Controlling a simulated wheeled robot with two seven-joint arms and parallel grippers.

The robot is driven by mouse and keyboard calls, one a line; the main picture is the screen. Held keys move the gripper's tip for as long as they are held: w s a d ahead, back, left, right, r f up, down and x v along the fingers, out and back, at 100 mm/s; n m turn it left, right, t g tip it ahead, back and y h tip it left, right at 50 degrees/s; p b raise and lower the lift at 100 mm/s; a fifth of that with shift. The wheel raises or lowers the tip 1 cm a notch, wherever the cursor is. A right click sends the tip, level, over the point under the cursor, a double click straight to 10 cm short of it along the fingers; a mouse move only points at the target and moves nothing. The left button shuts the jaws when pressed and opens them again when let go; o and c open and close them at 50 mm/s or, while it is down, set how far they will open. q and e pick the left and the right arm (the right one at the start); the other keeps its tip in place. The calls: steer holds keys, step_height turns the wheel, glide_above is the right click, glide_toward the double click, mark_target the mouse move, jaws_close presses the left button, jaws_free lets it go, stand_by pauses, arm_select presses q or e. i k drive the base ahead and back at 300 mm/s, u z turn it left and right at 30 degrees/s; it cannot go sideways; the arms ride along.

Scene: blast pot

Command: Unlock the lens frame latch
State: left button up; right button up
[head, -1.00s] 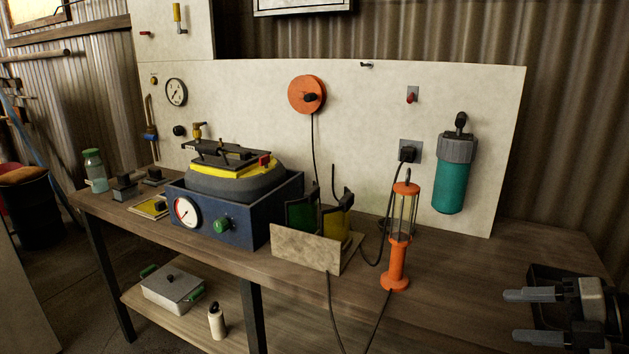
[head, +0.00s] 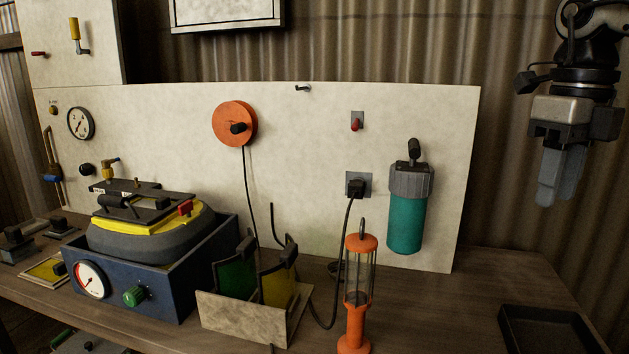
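A dark blue box (head: 150,288) at left holds a grey rounded pot (head: 150,240) with a yellow lid (head: 185,221). A black frame (head: 130,205) lies across the lid, with a red block (head: 186,208) at its right end. This red block may be the latch; I cannot tell for sure, nor whether it is locked. My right gripper (head: 555,190) hangs fingers down at upper right, in front of the corrugated wall, far from the pot. Its fingers overlap in this view, so its opening is unclear. No object shows in it. My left gripper is out of view.
A holder (head: 245,318) with green (head: 235,275) and yellow (head: 277,287) panes stands right of the box. A teal canister (head: 405,222) hangs on the board. A black tray (head: 503,318) lies at lower right.

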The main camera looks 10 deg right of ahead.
mark_target(186, 207)
steer(key=u, duration=0.65)
steer(key=i, duration=1)
steer(key=u, duration=1.05)
